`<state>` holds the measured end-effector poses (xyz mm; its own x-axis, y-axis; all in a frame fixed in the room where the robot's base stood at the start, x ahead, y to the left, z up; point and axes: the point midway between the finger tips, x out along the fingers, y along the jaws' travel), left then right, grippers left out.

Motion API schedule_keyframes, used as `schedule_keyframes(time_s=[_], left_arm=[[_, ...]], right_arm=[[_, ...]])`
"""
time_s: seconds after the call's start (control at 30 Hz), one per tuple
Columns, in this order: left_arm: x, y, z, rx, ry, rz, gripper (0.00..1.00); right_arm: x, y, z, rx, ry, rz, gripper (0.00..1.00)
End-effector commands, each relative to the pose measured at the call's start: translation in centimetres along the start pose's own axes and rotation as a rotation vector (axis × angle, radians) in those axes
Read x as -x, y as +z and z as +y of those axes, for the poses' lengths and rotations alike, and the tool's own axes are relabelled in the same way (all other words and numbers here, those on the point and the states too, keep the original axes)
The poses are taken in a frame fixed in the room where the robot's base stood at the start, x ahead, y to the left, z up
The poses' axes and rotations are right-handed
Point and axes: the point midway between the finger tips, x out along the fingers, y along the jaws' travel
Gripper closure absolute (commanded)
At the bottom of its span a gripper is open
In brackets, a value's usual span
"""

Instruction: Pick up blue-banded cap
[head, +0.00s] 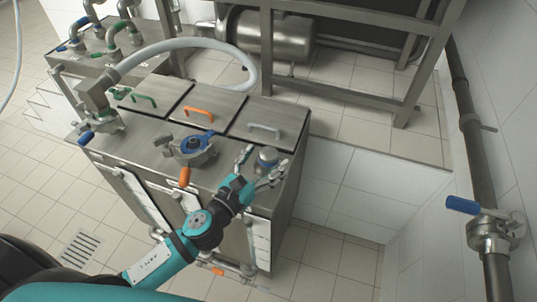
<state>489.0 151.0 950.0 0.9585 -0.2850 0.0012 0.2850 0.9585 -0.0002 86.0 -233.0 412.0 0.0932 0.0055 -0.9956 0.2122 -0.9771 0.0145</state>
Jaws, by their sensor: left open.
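The blue-banded cap (267,156) looks like a small grey metal dome with a blue band low on it. It stands on the right part of the steel cabinet's top (226,160). My left gripper (261,164) is open, one finger at the left of the cap and the other at its lower right. The cap appears between the fingers; I cannot tell whether either touches it. Its lower edge is partly hidden by the gripper. My right gripper is not in view.
A metal clamp fitting with a blue centre (192,144) and an orange handle (185,177) sits left of the gripper. Lids with green (144,99), orange (199,113) and white (264,128) handles lie behind. A grey hose (205,43) arches over the back.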

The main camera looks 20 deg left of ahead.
Motion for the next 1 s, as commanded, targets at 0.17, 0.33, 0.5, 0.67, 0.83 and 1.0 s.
schedule_keyframes(time_s=[0.17,0.33,0.5,0.67,0.83,1.0], left_arm=[[-1.7,0.0,0.0,0.000,0.000,0.000,0.21],[-1.8,-0.1,0.0,0.000,0.000,0.001,0.21],[-1.7,-0.1,0.0,0.000,0.000,0.001,0.35],[-1.7,-0.1,0.0,0.000,0.000,0.000,0.56],[-1.7,-0.1,0.1,-0.001,0.001,0.001,0.78],[-1.7,-0.2,0.1,-0.001,0.001,0.003,1.00]], right_arm=[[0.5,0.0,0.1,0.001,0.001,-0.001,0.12],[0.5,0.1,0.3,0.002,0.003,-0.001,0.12],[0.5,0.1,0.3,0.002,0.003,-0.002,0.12],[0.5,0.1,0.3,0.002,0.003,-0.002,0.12],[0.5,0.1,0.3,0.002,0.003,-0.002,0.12],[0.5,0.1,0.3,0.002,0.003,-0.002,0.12]])
